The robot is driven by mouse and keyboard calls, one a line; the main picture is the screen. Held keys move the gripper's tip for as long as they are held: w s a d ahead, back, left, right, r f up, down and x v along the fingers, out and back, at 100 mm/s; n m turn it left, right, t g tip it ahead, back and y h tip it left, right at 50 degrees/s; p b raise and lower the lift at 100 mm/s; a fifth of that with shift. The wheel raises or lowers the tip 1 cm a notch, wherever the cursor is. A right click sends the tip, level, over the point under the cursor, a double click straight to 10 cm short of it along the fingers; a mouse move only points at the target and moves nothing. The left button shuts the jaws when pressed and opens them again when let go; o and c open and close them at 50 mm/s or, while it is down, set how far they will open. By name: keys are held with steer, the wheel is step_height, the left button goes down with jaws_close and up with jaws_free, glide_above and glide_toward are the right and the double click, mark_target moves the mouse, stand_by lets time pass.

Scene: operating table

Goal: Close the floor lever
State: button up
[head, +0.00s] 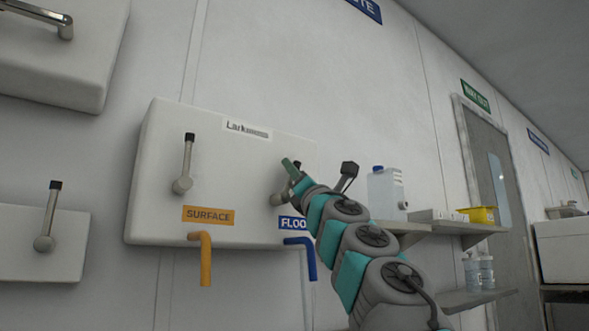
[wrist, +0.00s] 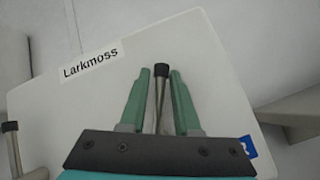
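The floor lever (head: 277,199) is on the right of the white wall box (head: 232,165), above the blue FLOOR label (head: 293,224) and a blue pipe (head: 308,262). My gripper (head: 291,166) is in front of it and hides much of it. In the wrist view the floor lever (wrist: 160,97) is a metal rod with a black tip, standing between the two green fingers of my gripper (wrist: 161,74). The fingers are apart, one on each side of the rod, with narrow gaps showing. I cannot tell whether either touches it.
The surface lever (head: 187,165) stands upright on the left of the box, above an orange label (head: 208,215) and orange pipe (head: 205,262). Other lever boxes (head: 42,240) hang further left. To the right, a shelf (head: 470,229) holds a jug (head: 383,195) and a yellow container (head: 483,214).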

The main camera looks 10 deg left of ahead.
steer(key=shift+c, duration=0.3)
jaws_close()
stand_by(1.1)
